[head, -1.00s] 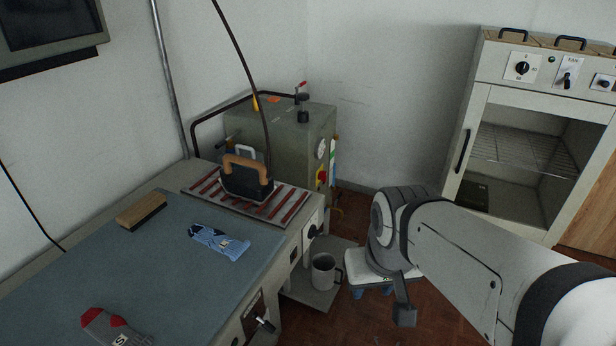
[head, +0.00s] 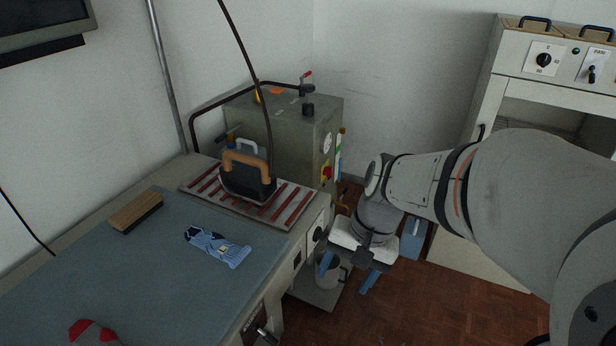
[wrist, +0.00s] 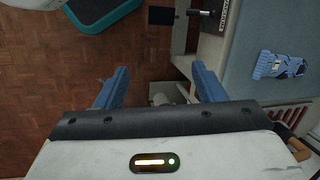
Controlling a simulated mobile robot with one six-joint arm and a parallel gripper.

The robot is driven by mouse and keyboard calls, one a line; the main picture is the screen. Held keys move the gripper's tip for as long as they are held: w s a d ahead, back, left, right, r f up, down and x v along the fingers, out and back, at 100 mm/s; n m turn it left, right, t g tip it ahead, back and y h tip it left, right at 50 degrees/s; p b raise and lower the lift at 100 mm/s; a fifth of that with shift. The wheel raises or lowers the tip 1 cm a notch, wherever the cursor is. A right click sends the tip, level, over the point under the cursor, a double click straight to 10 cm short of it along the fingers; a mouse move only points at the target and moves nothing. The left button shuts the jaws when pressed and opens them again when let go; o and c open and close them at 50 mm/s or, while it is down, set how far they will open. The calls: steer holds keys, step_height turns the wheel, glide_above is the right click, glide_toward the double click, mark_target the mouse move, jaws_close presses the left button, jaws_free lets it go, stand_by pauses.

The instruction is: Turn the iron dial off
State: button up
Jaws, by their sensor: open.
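The iron (head: 247,183), dark with a tan handle, stands on a red-striped rest at the table's far corner. A black round dial (head: 319,234) sits on the table's side face just below the rest. Its setting is too small to read. My gripper (head: 348,274) is in front of and below the dial, to its right, apart from it, with blue fingers spread and empty. In the wrist view the open fingers (wrist: 160,86) point past the table's side; the dial cannot be made out there.
A grey mug (head: 328,270) stands on a low shelf below the dial, close behind my fingers. A lever (head: 265,336) sticks out from the table front. A blue patterned cloth piece (head: 217,246) and a wooden brush (head: 136,212) lie on the mat. A green-grey boiler (head: 285,140) stands behind.

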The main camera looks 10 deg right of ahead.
steer(key=w+a+f+m+g+y+b, duration=0.1)
steer(key=w+a+f+m+y, duration=0.1)
steer(key=w+f+m+y, duration=0.4)
steer(key=m+t+y+b, duration=0.3)
steer(key=m+t+y, duration=0.3)
steer(key=m+t, duration=0.95)
glide_toward(321, 236)
steer(key=w+d+m+g, duration=0.1)
steer(key=w+m+g, duration=0.1)
steer(key=m+g, duration=0.25)
steer(key=x, duration=0.7)
steer(key=shift+w+r+p, duration=0.35)
steer(key=shift+w+r, duration=0.05)
steer(key=shift+r, duration=0.1)
steer(key=shift+c, duration=0.2)
steer(key=c, duration=0.9)
